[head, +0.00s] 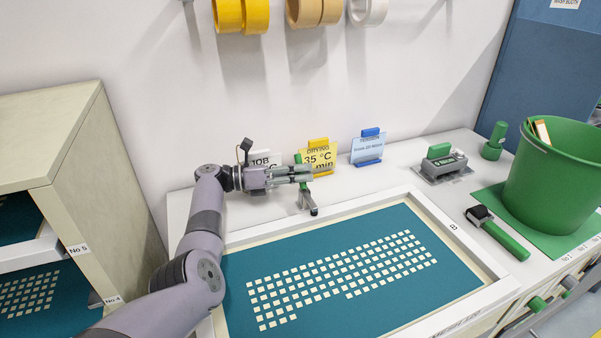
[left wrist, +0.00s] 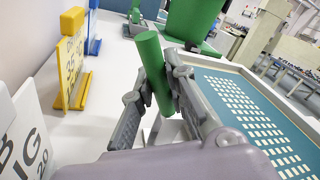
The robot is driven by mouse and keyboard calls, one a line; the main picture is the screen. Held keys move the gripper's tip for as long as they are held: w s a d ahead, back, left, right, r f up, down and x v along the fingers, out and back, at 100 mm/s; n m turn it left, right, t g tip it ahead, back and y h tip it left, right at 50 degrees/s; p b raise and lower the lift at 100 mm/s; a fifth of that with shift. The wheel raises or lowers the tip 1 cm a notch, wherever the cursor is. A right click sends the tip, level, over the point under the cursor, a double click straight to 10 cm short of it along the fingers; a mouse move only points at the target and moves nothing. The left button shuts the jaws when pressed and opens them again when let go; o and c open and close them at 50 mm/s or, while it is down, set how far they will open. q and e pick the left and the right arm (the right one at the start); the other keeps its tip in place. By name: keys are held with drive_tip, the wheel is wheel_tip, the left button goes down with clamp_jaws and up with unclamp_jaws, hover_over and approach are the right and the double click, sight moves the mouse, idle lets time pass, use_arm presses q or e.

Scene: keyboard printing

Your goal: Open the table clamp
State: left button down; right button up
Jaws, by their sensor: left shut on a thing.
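The table clamp (head: 309,204) is at the back edge of the screen frame (head: 262,233) in the head view. Its green handle stands up from it and shows tilted in the left wrist view (left wrist: 153,70). My left gripper (head: 303,174) reaches in from the left, over the back of the table. It is shut on the green handle, with one finger on each side. The fingers hide part of the handle in the head view, and the clamp's lower part is hard to make out in the left wrist view. My right gripper is not in view.
Behind the clamp stand a white card (head: 262,161), a yellow card (head: 320,157) and a blue card (head: 367,148). A green bucket (head: 552,180), a grey device with a green handle (head: 442,165) and a green-handled tool (head: 505,238) are at the right. A cabinet (head: 110,165) stands at the left.

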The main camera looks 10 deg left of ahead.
use_arm(q)
drive_tip(key=shift+w+a, duration=0.1)
drive_tip(key=shift+n, duration=0.4)
drive_tip(key=shift+w+a+f+n+t, duration=0.25)
drive_tip(key=shift+w+f+n+t, duration=0.1)
drive_tip(key=shift+n, duration=0.65)
drive_tip(key=c, duration=1.6)
unclamp_jaws()
drive_tip(key=shift+h, duration=0.3)
drive_tip(key=shift+o, duration=0.2)
drive_tip(key=v, duration=0.7)
drive_tip(key=shift+s+a, duration=0.1)
drive_tip(key=shift+a, duration=0.1)
drive_tip(key=shift+c, duration=0.5)
